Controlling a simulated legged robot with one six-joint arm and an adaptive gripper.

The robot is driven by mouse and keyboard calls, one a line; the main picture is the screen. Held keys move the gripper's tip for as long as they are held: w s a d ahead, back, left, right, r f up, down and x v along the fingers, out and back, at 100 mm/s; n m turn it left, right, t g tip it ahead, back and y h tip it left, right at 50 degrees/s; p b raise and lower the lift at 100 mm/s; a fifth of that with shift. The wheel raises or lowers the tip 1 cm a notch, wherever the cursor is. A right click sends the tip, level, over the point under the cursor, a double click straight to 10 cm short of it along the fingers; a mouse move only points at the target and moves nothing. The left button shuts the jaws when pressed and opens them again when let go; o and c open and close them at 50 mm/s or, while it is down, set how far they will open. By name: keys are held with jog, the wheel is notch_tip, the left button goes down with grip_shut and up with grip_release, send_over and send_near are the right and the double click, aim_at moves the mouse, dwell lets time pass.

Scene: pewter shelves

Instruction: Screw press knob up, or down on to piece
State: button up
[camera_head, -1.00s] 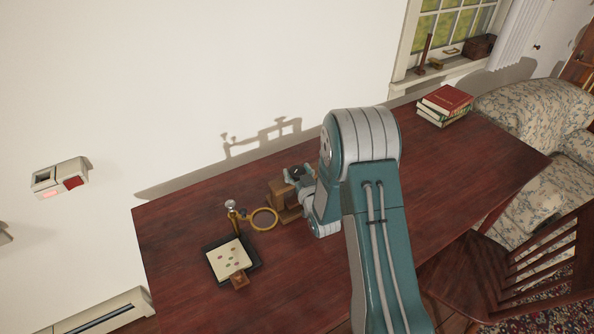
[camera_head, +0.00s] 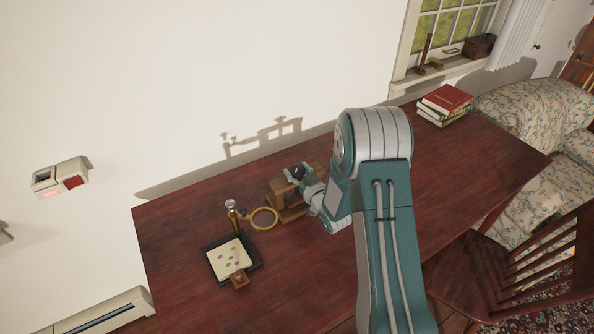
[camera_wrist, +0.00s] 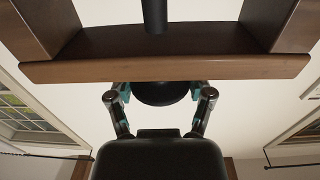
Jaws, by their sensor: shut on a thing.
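The small wooden press (camera_head: 287,211) stands on the dark red table, left of my arm. My gripper (camera_head: 296,173) is at its top, with its fingers around the dark round knob (camera_wrist: 160,94). In the wrist view my gripper (camera_wrist: 160,90) has one finger on each side of the knob, shut on it. The press's wooden crossbeam (camera_wrist: 165,68) lies across that view just beyond the knob. A dark screw shaft (camera_wrist: 154,15) shows on the beam's other side. Whether a piece lies under the screw is not visible.
A magnifier ring on a stand (camera_head: 264,219) is close to the left of the press. A dark tray (camera_head: 212,261) holding a cream sheet with coloured spots lies further left. Books (camera_head: 444,102) are stacked at the back right. The table's right part is clear.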

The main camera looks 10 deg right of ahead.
jog(key=n+g+y, duration=0.2)
jog(key=n+y, duration=0.1)
jog(key=y, duration=0.1)
jog(key=n+g+y, duration=0.2)
jog(key=y, duration=0.1)
jog(key=shift+n+g+y, duration=0.3)
jog(key=shift+n+y, duration=0.1)
jog(key=o, duration=1.1)
jog(key=v, duration=1.2)
jog(key=shift+w+d, duration=0.15)
jog(key=shift+w, duration=0.05)
jog(key=shift+w, duration=0.1)
